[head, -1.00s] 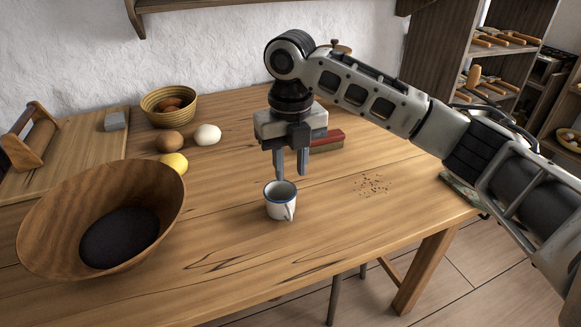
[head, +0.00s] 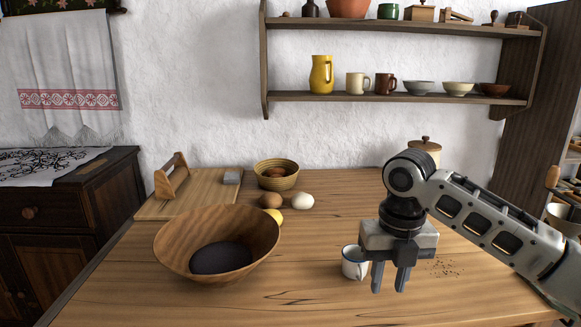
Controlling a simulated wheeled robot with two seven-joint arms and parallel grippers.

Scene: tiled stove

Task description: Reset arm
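My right gripper (head: 389,278) hangs over the table from the right, fingers pointing down. Its two fingers are apart with nothing seen between them. A white enamel mug (head: 354,264) with a dark rim stands upright on the table just left of the fingers. The gripper hides part of the mug's right side, and I cannot tell whether they touch. My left gripper is not in view.
A large wooden bowl (head: 215,249) stands left on the table (head: 300,300). Behind it are a board (head: 185,198), a yellow basket (head: 277,178), a brown egg-shaped item (head: 270,201) and a white one (head: 302,201). Crumbs (head: 446,268) lie right. Shelves (head: 400,98) hang above.

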